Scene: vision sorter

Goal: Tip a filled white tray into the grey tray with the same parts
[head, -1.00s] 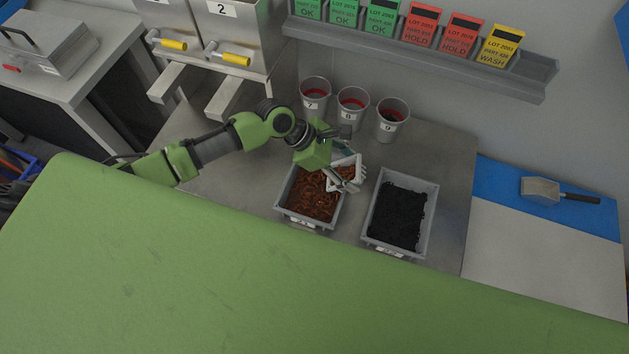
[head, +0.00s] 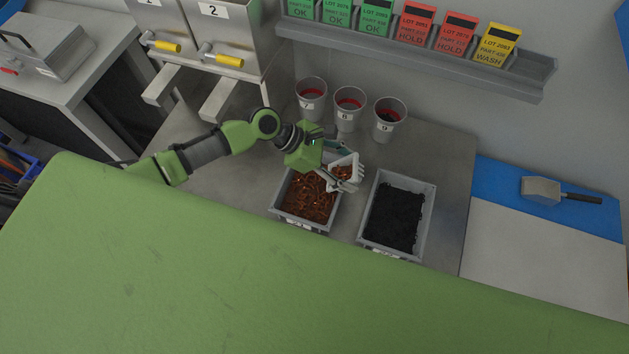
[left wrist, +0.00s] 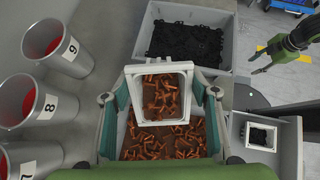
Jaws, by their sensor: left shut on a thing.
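My left gripper (head: 344,176) is shut on a small white tray (left wrist: 129,93) holding copper-brown parts. It holds this tray, which looks tilted, over the right back part of a grey tray (head: 274,210) with the same copper-brown parts. The white tray also shows in the head view (head: 353,160), partly covered by the fingers. A second grey tray (head: 430,216) with black parts stands to the right. In the left wrist view, another white tray (left wrist: 247,136) with black parts is at lower right. My right gripper (left wrist: 261,60) is open and empty at upper right there.
Several grey cups with red inside, including cup 8 (head: 347,118), stand behind the trays. A scoop (head: 541,190) lies on the blue and white surface at right. A card rail (head: 420,58) runs along the wall. My green body covers the foreground.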

